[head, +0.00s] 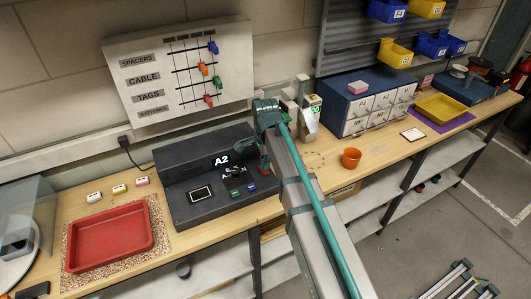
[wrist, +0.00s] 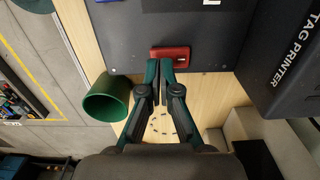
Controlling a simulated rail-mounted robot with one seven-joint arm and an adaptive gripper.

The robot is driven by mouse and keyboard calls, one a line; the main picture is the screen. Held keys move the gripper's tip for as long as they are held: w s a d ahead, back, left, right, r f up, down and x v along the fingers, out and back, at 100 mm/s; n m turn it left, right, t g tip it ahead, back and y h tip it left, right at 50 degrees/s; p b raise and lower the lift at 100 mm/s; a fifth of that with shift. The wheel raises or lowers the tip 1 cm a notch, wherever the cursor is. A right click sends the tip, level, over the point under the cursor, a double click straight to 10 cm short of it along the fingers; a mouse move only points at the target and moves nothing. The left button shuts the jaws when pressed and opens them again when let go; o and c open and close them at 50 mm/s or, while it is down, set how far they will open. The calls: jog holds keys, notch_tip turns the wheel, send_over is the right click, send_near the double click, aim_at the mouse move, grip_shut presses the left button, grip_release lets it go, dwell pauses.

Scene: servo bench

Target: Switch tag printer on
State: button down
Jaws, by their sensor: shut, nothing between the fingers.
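The tag printer (head: 215,150), a dark machine marked A2, stands on the bench left of my arm in the head view. In the wrist view its lettered housing (wrist: 285,65) is at the right, and its flat dark base (wrist: 115,35) fills the top. A red switch-like part (wrist: 170,53) sits near the base's edge. I cannot tell which position it is in. My gripper (wrist: 166,66) is shut and empty, with its fingertips just below the red part in the picture. I cannot tell whether they touch it. In the head view my gripper (head: 264,165) is at the printer's right end.
A cup looks orange in the head view (head: 351,158); a cup in the wrist view (wrist: 107,98) looks green. A red tray (head: 110,240) stands left, a drawer cabinet (head: 365,103) right.

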jog(key=shift+f, duration=0.6)
jog(key=shift+s+f+b, duration=0.2)
jog(key=shift+f+b, duration=0.2)
jog(key=shift+b, duration=0.05)
jog(key=shift+r+t, duration=0.2)
jog(key=shift+t, duration=0.1)
jog(key=shift+w, duration=0.25)
jog(key=shift+w+a+r+p, duration=0.2)
jog(key=shift+w+a+p, duration=0.2)
jog(key=shift+w, duration=0.15)
jog(key=shift+r, duration=0.15)
